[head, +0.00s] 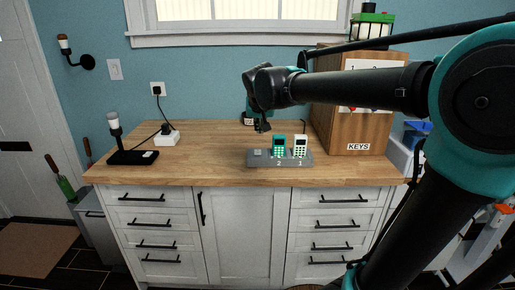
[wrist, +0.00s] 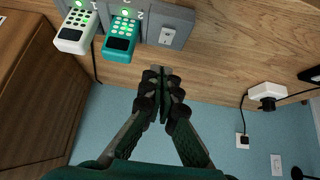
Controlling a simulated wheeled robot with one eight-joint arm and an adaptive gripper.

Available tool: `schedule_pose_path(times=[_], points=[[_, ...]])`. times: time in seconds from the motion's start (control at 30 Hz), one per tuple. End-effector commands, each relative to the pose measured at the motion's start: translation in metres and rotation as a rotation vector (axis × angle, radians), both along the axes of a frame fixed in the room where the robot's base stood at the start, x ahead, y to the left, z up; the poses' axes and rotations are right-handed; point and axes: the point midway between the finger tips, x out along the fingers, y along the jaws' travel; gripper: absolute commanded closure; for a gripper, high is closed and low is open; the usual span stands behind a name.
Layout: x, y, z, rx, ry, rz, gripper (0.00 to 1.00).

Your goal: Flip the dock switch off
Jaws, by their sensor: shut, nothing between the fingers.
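The grey dock (head: 280,163) lies on the wooden counter, numbered 2 and 1. It holds a teal handset (head: 279,145) and a white handset (head: 300,146), and green lights show beside them in the wrist view. The dock switch (wrist: 167,36) is a pale rocker at the dock's free end, beside the teal handset (wrist: 121,35); it also shows in the head view (head: 258,153). I cannot tell which way the rocker is tipped. My gripper (head: 263,128) is above the counter near the switch end, apart from it. Its fingers (wrist: 161,73) are together and empty.
A wooden KEYS cabinet (head: 361,125) stands right of the dock. A white adaptor (head: 167,136) with a cord to the wall outlet (head: 157,89) and a black-based lamp (head: 132,157) are at left.

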Motion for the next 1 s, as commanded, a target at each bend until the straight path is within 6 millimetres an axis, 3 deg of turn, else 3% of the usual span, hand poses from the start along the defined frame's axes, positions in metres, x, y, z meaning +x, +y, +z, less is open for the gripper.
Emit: schedule_pose_path(times=[0.17, 0.57, 1.0], points=[[0.004, 0.010, 0.011, 0.004, -0.012, 0.003, 1.00], [0.007, 0.010, 0.006, 0.004, -0.011, 0.002, 1.00], [0.054, 0.009, -0.053, 0.004, -0.011, 0.000, 1.00]])
